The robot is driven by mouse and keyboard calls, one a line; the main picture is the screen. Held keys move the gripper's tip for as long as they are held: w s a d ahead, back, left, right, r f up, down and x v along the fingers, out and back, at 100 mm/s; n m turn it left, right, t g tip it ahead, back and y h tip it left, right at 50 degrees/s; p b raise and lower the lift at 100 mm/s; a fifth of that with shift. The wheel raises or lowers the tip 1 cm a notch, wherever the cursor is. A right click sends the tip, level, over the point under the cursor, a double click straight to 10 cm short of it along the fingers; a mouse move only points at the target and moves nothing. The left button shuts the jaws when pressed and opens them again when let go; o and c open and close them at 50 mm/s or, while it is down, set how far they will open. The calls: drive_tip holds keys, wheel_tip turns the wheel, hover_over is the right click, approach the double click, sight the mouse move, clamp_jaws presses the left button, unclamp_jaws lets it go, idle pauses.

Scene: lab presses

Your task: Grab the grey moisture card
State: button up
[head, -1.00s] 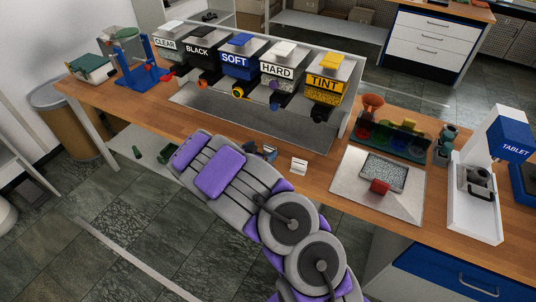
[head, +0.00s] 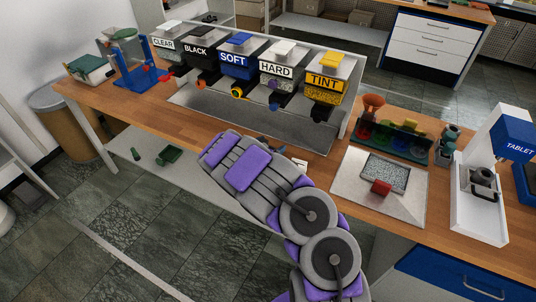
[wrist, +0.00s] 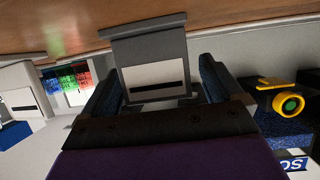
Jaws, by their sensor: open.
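A grey card-like piece (wrist: 152,72) with a pale face and a black stripe stands between the fingers of my gripper (wrist: 161,64) in the wrist view. It looks like the grey moisture card in a holder. My gripper is open, with one dark blue finger on each side of it. A narrow gap shows at the left finger; contact at the right one I cannot tell.
The hopper rack (head: 350,120) stands behind. A steel plate with a red-handled block (head: 381,187) lies further right.

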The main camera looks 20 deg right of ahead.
drive_tip(key=shift+d, duration=0.2)
drive_tip(key=shift+c, duration=0.6)
drive_tip(key=shift+a, duration=0.2)
drive_tip(key=c, duration=0.6)
drive_tip(key=shift+d, duration=0.1)
drive_tip(key=c, duration=0.3)
